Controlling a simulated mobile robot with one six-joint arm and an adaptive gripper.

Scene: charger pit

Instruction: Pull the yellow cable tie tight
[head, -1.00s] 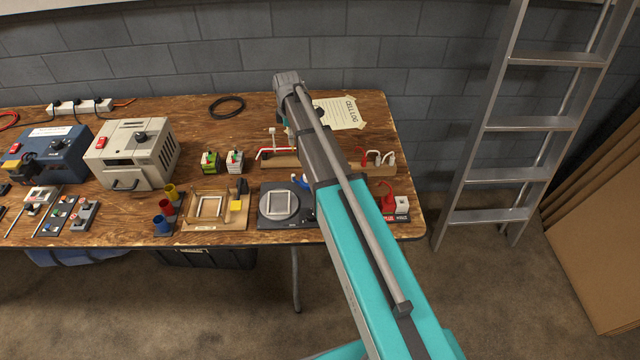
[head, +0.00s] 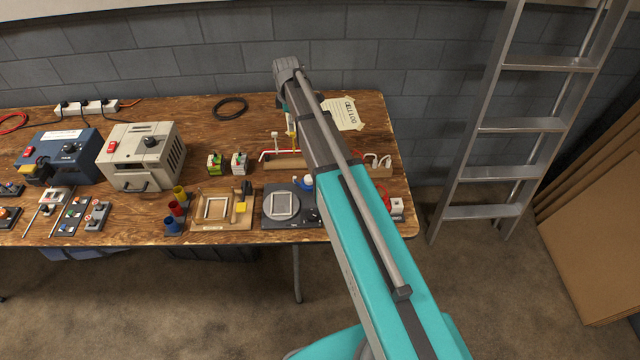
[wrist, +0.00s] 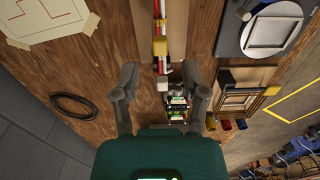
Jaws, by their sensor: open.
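A wooden strip (head: 283,163) on the bench carries red and white cables, and it runs lengthwise through the wrist view (wrist: 177,25). A yellow piece (wrist: 160,47), which looks like the cable tie, sits across the cables beyond my fingertips. A thin yellow upright piece (head: 291,122) shows beside my arm in the head view; I cannot tell whether it is the tie's tail. My gripper (wrist: 163,92) is open above the strip, one finger on each side of the cable line, with nothing visibly held. My arm hides the middle of the strip in the head view.
Two small green-and-white blocks (head: 239,163) stand left of the strip. A dark plate with a round disc (head: 270,208) and a wooden frame jig (head: 205,224) lie in front. A paper sheet (head: 342,114) and a black cable loop (head: 230,108) lie behind.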

